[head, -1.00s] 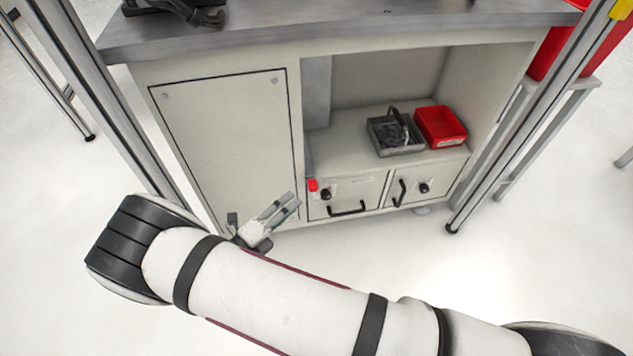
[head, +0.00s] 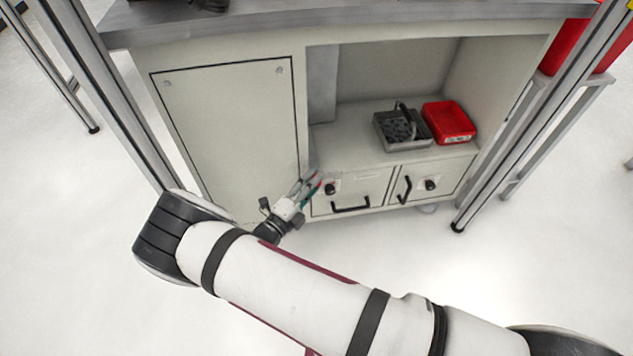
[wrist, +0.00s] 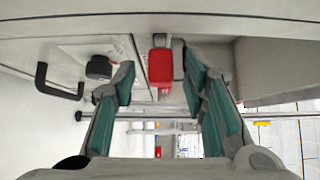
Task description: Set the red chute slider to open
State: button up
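The red chute slider (wrist: 160,68) is a small red block on the front of the cabinet. In the wrist view it lies between the tips of my gripper's two fingers. My gripper (head: 312,180) is at the left edge of the left drawer front, with its fingers apart on either side of the slider. In the wrist view there is a gap at each side, and the teal finger pads are bare. In the head view the fingers mostly hide the slider.
A black knob (head: 331,188) and a black handle (head: 350,208) sit on the left drawer, close to my gripper. A second drawer (head: 425,185) is to its right. A grey bin (head: 386,131) and a red bin (head: 462,133) stand on the shelf above. A flat door panel (head: 232,150) is on the left.

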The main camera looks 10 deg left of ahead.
jog(key=shift+x, duration=1.3)
jog(key=shift+c, duration=0.6)
grip_shut()
jog(key=s, duration=0.1)
jog(key=s+d+p, duration=0.1)
jog(key=s, duration=0.3)
jog(key=shift+s+d+p, duration=0.15)
jog(key=shift+d+p, duration=0.1)
jog(key=shift+p, duration=0.05)
jog(key=shift+o, duration=0.6)
grip_release()
jog(key=v, duration=1.2)
